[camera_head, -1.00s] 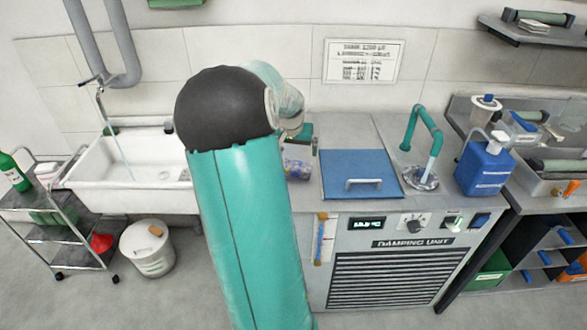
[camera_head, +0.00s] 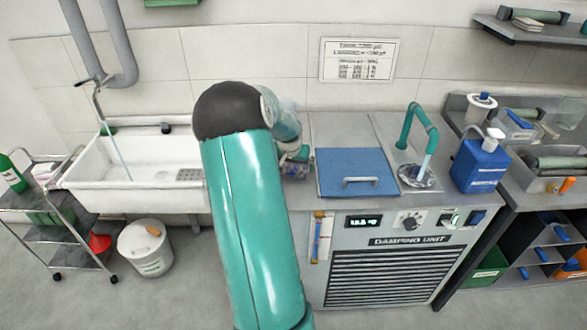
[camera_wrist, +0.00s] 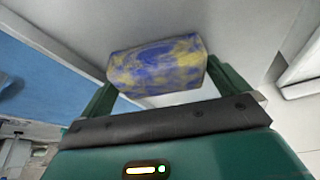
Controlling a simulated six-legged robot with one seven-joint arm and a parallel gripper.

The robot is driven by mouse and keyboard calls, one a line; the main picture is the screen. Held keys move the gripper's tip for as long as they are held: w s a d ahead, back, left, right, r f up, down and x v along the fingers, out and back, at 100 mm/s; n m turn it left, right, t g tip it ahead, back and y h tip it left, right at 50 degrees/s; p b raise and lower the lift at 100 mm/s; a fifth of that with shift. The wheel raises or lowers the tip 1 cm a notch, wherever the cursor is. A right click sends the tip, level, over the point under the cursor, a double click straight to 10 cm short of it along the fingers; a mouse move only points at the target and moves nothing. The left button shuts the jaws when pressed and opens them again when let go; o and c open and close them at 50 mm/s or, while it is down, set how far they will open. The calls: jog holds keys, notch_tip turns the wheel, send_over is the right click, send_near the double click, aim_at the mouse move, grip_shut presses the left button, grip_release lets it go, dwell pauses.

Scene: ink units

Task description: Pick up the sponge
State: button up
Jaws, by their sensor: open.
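The sponge (camera_wrist: 156,68) is a blue block with yellow patches, lying on the grey counter top in the wrist view. My gripper (camera_wrist: 172,85) is open, with one green finger at each side of the sponge's near part. Whether the fingers touch it, I cannot tell. In the head view my gripper (camera_head: 297,160) is low over the counter, left of the blue lid, and my arm hides part of it. The sponge shows there only as a small patch (camera_head: 296,171) beneath the gripper.
The blue lid (camera_head: 356,172) with its handle lies right of my gripper. A green tap (camera_head: 408,125) and a blue canister (camera_head: 481,165) stand further right. The white sink (camera_head: 95,185) is at left, partly behind my arm. A bucket (camera_head: 146,249) stands on the floor.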

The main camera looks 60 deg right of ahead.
jog(key=c, duration=0.7)
notch_tip(320, 180, up, 10)
jog(key=shift+r, duration=0.1)
jog(key=o, duration=0.4)
jog(key=c, duration=0.3)
